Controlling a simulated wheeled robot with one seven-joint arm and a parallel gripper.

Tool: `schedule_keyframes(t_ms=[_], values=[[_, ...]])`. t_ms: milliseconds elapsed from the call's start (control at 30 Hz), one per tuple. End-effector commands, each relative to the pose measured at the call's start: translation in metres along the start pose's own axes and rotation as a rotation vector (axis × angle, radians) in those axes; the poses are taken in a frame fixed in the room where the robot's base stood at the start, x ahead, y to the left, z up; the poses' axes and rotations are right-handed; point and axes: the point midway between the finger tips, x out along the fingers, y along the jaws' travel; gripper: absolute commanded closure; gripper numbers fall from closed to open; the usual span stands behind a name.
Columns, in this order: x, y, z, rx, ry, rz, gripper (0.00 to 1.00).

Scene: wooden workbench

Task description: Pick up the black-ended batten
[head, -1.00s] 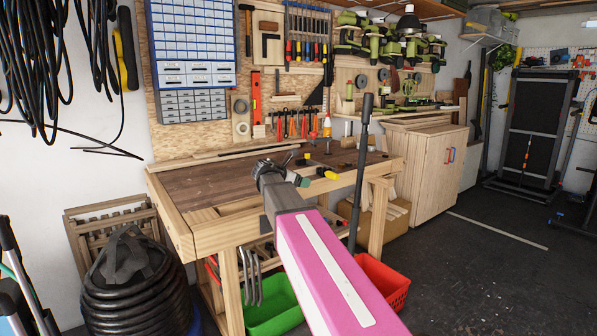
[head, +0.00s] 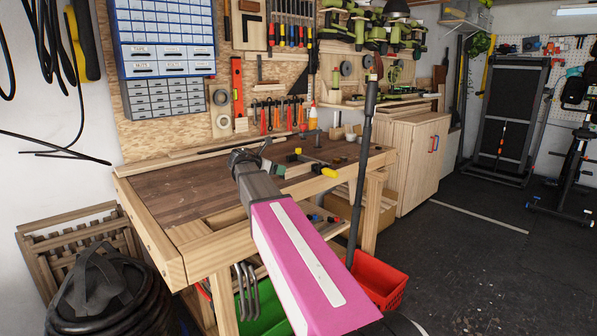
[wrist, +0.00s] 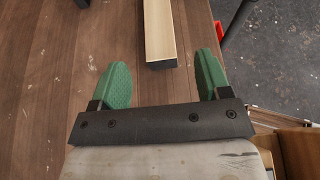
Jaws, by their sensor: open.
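The black-ended batten (wrist: 160,30) is a pale wooden strip lying on the workbench top (wrist: 55,75). In the wrist view it runs up out of the picture, and its near end is black. My gripper (wrist: 161,80) is open, with one green finger on each side of the line of the batten. The black end shows in the gap between the fingers, and neither finger appears to touch it. Height above the bench is hard to tell. In the head view my gripper (head: 270,164) is over the bench, partly hidden by my arm.
A clamp with a yellow handle (head: 324,171) lies near the bench's front edge. A dark upright post (head: 362,160) stands in front of the bench. A red crate (head: 376,281) and a green bin (head: 262,312) sit below. Open floor lies to the right.

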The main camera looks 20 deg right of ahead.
Motion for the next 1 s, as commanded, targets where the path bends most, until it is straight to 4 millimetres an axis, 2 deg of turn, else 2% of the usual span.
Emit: schedule_keyframes(t_ms=[100,367,600,700,900,967,1000], values=[[0.018,0.001,0.0,0.0,0.001,-0.002,0.3],[0.035,0.001,0.0,0.0,0.001,-0.002,0.3],[0.069,0.002,-0.001,0.0,0.001,-0.002,0.3],[0.075,0.002,-0.001,0.0,0.001,0.0,0.3],[0.076,0.002,-0.001,0.0,0.001,0.001,0.3],[0.076,0.002,-0.001,0.0,0.001,0.001,0.46],[0.076,0.002,-0.001,0.0,0.001,0.001,0.59]])
